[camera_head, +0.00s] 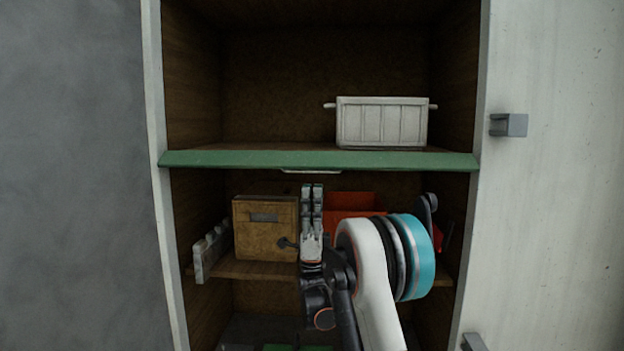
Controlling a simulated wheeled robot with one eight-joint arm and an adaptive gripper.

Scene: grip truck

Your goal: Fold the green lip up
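The green lip (235,159) runs across the full width of the cabinet opening, along the front edge of the upper shelf. A thin pale strip or handle (311,171) shows under its middle. My gripper (313,190) is just below the lip, near its middle, pointing up. Its fingers look close together, but the view does not show whether they are open or shut. I cannot tell whether the fingertips touch the lip or the pale strip. My arm hides part of the lower shelf.
A white ribbed bin (382,122) stands on the upper shelf, right of centre. A wooden box (265,228) and orange bins (352,203) stand on the shelf below. A white slotted piece (211,250) is at its left end. Cabinet walls bound both sides; a grey handle (509,125) juts out at right.

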